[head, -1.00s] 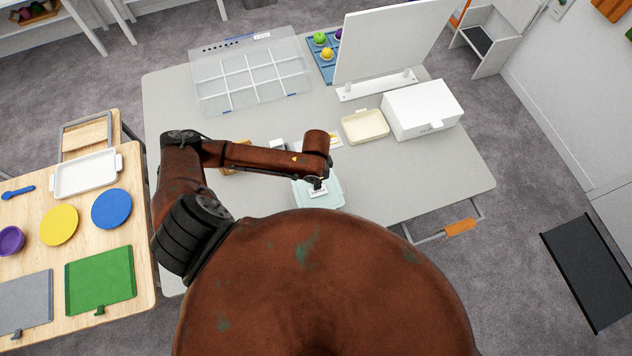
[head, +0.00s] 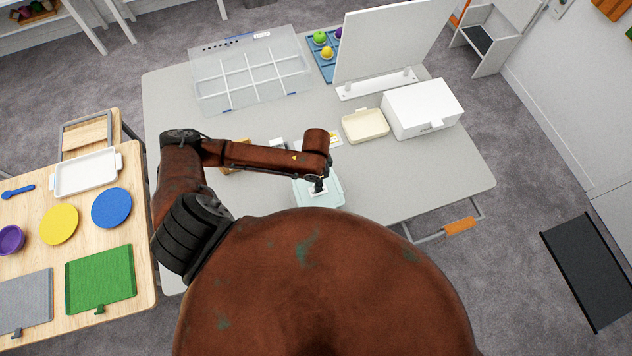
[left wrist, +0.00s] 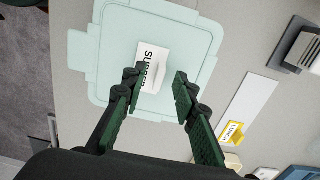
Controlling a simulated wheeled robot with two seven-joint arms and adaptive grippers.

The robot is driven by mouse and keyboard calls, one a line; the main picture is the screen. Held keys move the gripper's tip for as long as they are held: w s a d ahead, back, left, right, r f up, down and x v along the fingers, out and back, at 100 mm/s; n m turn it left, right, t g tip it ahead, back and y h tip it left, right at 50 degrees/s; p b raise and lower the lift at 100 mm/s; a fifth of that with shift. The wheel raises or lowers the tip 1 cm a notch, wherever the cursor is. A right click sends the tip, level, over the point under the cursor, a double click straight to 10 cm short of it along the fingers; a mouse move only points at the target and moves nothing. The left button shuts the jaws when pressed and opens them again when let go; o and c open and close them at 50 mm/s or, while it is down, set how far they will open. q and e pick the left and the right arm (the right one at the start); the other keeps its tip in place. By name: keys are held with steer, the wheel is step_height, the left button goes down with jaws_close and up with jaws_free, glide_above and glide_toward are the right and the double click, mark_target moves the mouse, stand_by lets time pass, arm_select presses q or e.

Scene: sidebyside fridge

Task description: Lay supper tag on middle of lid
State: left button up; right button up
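The white supper tag (left wrist: 152,67) lies on the pale mint lid (left wrist: 110,28), near its middle, with its printed word readable in the left wrist view. In the head view the tag (head: 318,193) is partly covered by my gripper, and the lid (head: 335,201) shows around it. My left gripper (left wrist: 156,84) is open over the lid, its two dark green fingers apart. The left finger overlaps the tag's edge in the picture; I cannot tell whether it touches. My right gripper is in neither view.
A yellow lunch tag (left wrist: 233,133) sits on a white strip beside the lid. A cream tray (head: 365,126) and white box (head: 422,108) stand right of my arm. A clear divided organizer (head: 250,75) lies at the back. The grey table's right side (head: 440,180) is clear.

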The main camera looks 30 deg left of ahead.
arm_select(q)
step_height(320, 180, up, 11)
steer(key=shift+r, duration=0.2)
steer(key=shift+w, duration=0.1)
stand_by(0.5)
